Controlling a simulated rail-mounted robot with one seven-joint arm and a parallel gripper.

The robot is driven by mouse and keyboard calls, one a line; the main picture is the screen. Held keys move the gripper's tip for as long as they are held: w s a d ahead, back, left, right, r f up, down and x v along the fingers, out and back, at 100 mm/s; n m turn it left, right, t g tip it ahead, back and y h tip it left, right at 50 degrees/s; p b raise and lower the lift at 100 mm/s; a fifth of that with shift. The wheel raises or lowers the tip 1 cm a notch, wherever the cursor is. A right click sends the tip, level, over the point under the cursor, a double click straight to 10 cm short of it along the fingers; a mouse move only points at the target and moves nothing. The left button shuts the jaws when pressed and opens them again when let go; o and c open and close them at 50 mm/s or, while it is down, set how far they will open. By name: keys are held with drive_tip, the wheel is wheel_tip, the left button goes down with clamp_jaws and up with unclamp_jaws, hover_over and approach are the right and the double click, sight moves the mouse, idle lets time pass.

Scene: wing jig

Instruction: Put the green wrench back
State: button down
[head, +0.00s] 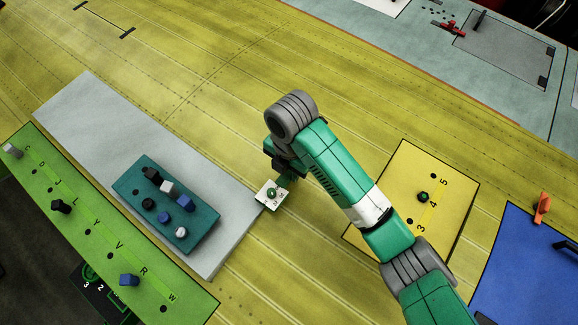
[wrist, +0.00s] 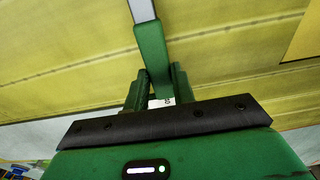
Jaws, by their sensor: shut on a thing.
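My gripper (head: 284,181) is low over the yellow wing skin, beside the right end of the grey mat, in the head view. In the wrist view my gripper (wrist: 157,94) is shut on a green piece with a pale grey bar, which looks like the green wrench (wrist: 152,50). The bar runs out of the top of the picture, so its end is hidden. A small white plate (head: 262,199) with a green knob lies right by my fingertips in the head view. White with a dark mark also shows between the fingers in the wrist view. I cannot tell whether plate and wrench touch.
A yellow board (head: 447,189) with numbered holes and a green knob lies right of my arm. The grey mat (head: 85,108) carries a teal block (head: 203,232) with several pegs. A lettered green board (head: 95,232) lies left, a blue panel (head: 520,262) far right.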

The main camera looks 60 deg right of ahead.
sight(290, 172)
drive_tip(key=shift+f+b, duration=0.4)
drive_tip(key=shift+f, duration=0.3)
drive_tip(key=c, duration=1.1)
unclamp_jaws()
drive_tip(key=r+p, duration=0.1)
drive_tip(key=r, duration=0.3)
drive_tip(key=r+p, duration=0.1)
drive_tip(key=r, duration=0.3)
drive_tip(key=shift+d, duration=0.2)
drive_tip(key=shift+f, duration=0.1)
